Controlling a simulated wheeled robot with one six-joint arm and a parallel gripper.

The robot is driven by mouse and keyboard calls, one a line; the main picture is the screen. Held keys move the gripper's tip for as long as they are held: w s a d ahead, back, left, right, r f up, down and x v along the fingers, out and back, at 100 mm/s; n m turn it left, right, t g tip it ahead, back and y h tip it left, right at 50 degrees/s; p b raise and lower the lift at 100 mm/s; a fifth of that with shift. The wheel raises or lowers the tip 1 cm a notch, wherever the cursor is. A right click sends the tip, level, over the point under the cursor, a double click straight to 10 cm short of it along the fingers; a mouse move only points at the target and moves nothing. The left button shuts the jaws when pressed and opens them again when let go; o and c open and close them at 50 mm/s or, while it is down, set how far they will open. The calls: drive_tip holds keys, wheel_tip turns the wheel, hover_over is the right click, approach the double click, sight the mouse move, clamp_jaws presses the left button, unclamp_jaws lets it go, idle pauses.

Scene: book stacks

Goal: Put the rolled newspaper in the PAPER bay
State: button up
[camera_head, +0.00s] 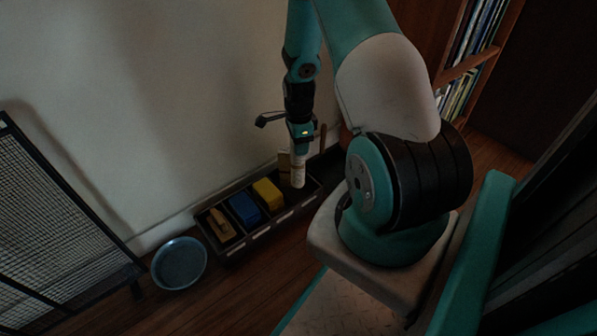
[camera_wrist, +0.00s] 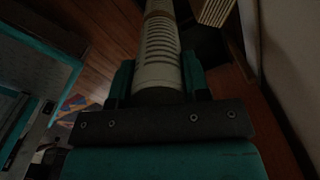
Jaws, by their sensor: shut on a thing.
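My gripper (camera_head: 301,146) is shut on the rolled newspaper (camera_head: 298,172), a pale printed roll that hangs upright below the fingers. In the wrist view the fingers of my gripper (camera_wrist: 157,80) clasp the newspaper (camera_wrist: 160,45) from both sides. In the head view its lower end overlaps the right part of a dark divided box (camera_head: 262,232) by the wall. I cannot tell whether the end is inside a bay or above it. Labels on the box front are too small and dark to read, so I cannot tell which bay is PAPER.
The box's other bays hold a brown item (camera_head: 221,225), a blue block (camera_head: 244,208) and a yellow block (camera_head: 268,194). A tan upright piece (camera_head: 284,165) is beside the newspaper. A round blue-grey bowl (camera_head: 179,264) and a mesh screen (camera_head: 62,215) are left. A bookshelf (camera_head: 468,66) stands right.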

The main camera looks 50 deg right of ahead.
sight(299, 162)
wheel_tip(299, 162, down, 8)
drive_tip(key=b, duration=0.3)
drive_tip(key=shift+r+b, duration=0.1)
drive_tip(key=shift+b, duration=0.25)
drive_tip(key=shift+r, duration=0.15)
drive_tip(key=o, duration=1.2)
wheel_tip(299, 162, up, 12)
drive_tip(key=p, duration=0.8)
drive_tip(key=shift+r, duration=0.1)
